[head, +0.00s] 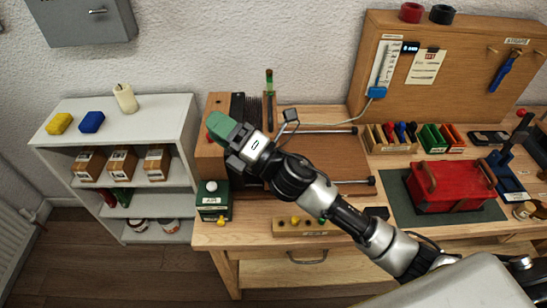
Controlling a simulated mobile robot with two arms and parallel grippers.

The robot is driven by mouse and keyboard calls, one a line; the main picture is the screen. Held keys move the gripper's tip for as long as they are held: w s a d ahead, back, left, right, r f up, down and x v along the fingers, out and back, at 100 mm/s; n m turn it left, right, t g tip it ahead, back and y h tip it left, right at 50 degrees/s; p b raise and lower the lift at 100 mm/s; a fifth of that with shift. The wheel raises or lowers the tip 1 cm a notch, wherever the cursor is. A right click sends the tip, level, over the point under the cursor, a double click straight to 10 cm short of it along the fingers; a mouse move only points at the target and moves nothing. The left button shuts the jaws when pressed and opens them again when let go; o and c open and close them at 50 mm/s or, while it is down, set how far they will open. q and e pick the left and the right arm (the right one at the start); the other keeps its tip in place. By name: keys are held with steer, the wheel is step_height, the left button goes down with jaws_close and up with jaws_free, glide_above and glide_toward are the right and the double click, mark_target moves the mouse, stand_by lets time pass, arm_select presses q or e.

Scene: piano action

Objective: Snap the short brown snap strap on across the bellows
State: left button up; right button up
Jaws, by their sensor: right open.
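My right arm reaches in from the lower right. Its gripper (219,129) is open, with its green-tipped end over the wooden, dark-pleated unit at the bench's left end. The pleated dark part (238,107), which looks like the bellows, stands beside a brown wooden end block (216,104). The gripper and wrist hide much of the unit's front and middle. A bit of red shows by the fingertips; I cannot tell what it is. I cannot make out the short brown snap strap for certain. My left gripper is not in view.
A red case (437,194) with brown bands lies on a dark mat (400,211) at the right. A green box (213,204) stands at the bench's front left. A white shelf (130,106) stands left.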

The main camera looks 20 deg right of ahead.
steer(key=s+a+n+g+y, duration=0.1)
steer(key=a+n+g+y, duration=0.25)
steer(key=n+g, duration=0.95)
steer(key=w+d+f+n+g+h, duration=0.2)
steer(key=d+n+h, duration=0.6)
steer(key=d, duration=0.1)
steer(key=w+d+f+n+g+h, duration=0.2)
steer(key=d+n+g+h, duration=0.1)
steer(key=d+n+h, duration=0.6)
steer(key=shift+m+y, duration=0.65)
steer(key=shift+m, duration=0.25)
steer(key=p+x, duration=0.1)
steer(key=x, duration=0.2)
steer(key=p+x, duration=0.2)
steer(key=x, duration=0.1)
steer(key=p+x, duration=0.1)
steer(key=x, duration=0.3)
steer(key=shift+w+d+f+p, duration=0.1)
steer(key=shift+w+d+p, duration=0.15)
steer(key=shift+d+p, duration=0.05)
steer(key=shift+a+f, duration=0.15)
steer(key=shift+f, duration=0.2)
jaws_close()
